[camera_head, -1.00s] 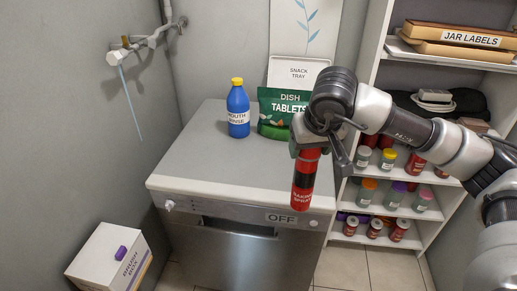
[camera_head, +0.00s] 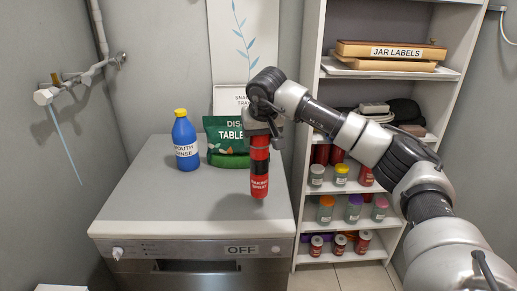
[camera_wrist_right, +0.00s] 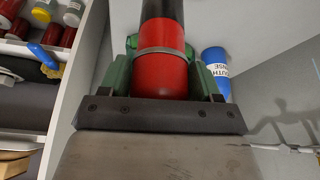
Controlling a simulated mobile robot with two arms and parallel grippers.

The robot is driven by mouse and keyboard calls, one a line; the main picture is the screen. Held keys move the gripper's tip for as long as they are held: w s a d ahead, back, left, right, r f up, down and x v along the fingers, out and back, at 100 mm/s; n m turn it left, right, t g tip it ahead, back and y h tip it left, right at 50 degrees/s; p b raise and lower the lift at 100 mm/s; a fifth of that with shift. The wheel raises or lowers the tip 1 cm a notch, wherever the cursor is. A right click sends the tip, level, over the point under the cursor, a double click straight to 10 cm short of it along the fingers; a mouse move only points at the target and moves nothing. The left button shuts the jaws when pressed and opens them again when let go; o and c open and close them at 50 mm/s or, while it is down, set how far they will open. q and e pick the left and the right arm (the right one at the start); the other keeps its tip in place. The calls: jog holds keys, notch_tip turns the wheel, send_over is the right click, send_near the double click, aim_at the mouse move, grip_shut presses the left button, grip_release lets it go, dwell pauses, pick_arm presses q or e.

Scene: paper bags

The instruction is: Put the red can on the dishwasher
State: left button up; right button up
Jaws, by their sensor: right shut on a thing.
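The red can (camera_head: 259,183) has a black band and a white-lettered label. My right gripper (camera_head: 259,132) is shut on its upper part and holds it upright over the right side of the dishwasher (camera_head: 150,212) top. I cannot tell whether its bottom touches the top. In the right wrist view the red can (camera_wrist_right: 160,72) sits between the green fingers of my right gripper (camera_wrist_right: 163,80). The dishwasher has a grey top and an OFF label on its front. My left gripper is not in view.
A blue mouth rinse bottle (camera_head: 185,146) and a green dish tablets bag (camera_head: 226,138) stand at the back of the top, with a snack tray sign (camera_head: 229,97) behind. A shelf (camera_head: 310,120) with jars stands at the right. The front left of the top is clear.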

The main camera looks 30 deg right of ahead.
aim_at(260, 148)
jog(key=shift+w+f, duration=0.1)
jog(key=shift+f, duration=2)
jog(key=o, duration=1.4)
jog(key=shift+f, duration=0.15)
jog(key=shift+r, duration=0.65)
jog(key=v, duration=1.1)
